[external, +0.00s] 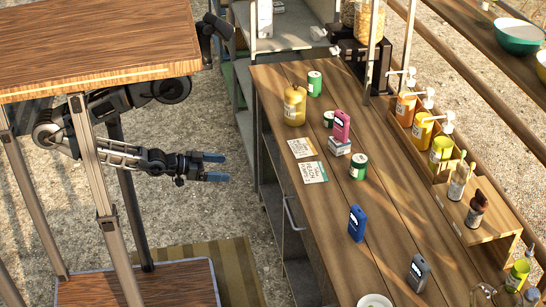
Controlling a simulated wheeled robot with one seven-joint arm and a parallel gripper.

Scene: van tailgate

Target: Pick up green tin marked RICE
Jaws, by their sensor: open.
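Several green tins with white labels stand on the long wooden counter (300,205). One green tin (315,83) is at the far end beside a yellow jar. A smaller green tin (328,119) stands left of a pink container. Another green tin (358,167) stands nearer the middle, right of the cards. The lettering is too small to read, so I cannot tell which is marked RICE. My gripper (221,167) is open and empty, with blue fingertips, left of the counter and apart from every tin.
A yellow jar (295,105), pink container (341,126), white box (340,147), blue container (357,222) and grey container (418,272) stand on the counter. Two cards (313,172) lie near its left edge. A wooden rack of bottles (490,224) lines the right. A wooden tabletop (95,40) overhangs my arm.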

